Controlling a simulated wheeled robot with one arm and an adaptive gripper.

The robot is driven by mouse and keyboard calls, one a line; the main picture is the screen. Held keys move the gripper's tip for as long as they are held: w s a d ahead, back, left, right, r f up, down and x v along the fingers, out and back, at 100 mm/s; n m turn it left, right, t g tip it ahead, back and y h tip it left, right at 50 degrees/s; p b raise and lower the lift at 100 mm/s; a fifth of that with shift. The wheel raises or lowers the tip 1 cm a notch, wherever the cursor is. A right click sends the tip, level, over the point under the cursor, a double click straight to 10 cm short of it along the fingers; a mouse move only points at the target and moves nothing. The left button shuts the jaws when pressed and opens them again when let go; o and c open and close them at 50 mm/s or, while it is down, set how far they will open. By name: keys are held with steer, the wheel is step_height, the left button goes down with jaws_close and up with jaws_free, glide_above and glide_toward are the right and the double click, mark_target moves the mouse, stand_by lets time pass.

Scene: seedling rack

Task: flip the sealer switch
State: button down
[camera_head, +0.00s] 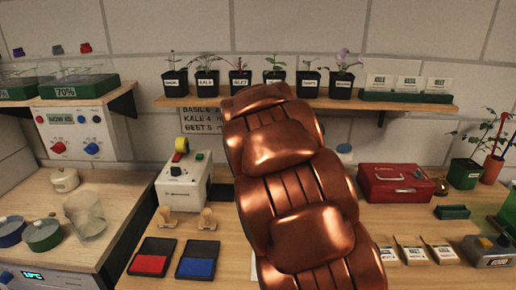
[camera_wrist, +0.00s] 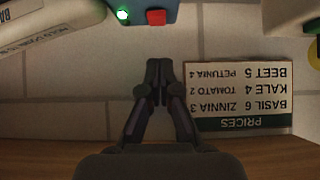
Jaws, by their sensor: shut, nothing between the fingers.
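In the wrist view, which is upside down, a blue box (camera_wrist: 140,7) shows at the top edge with a lit green lamp (camera_wrist: 123,14) and a red switch (camera_wrist: 157,17). It appears to be the sealer; most of it is cut off. A pale bar (camera_wrist: 45,28) with lettering that seems to read "hold down" lies at upper left beside it. My gripper (camera_wrist: 158,66) is shut and empty, its tips pointing toward the red switch, apart from it in the picture. In the head view my copper arm hides the gripper and the sealer.
A price sign (camera_wrist: 238,122) hangs on the wall beside my gripper. In the head view a white machine (camera_head: 183,188) stands left of my arm, a red cash box (camera_head: 397,184) right. A shelf (camera_head: 300,102) with potted seedlings runs above the bench.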

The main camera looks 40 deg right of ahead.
steer(key=shift+v, duration=1.65)
steer(key=shift+s+a, duration=0.1)
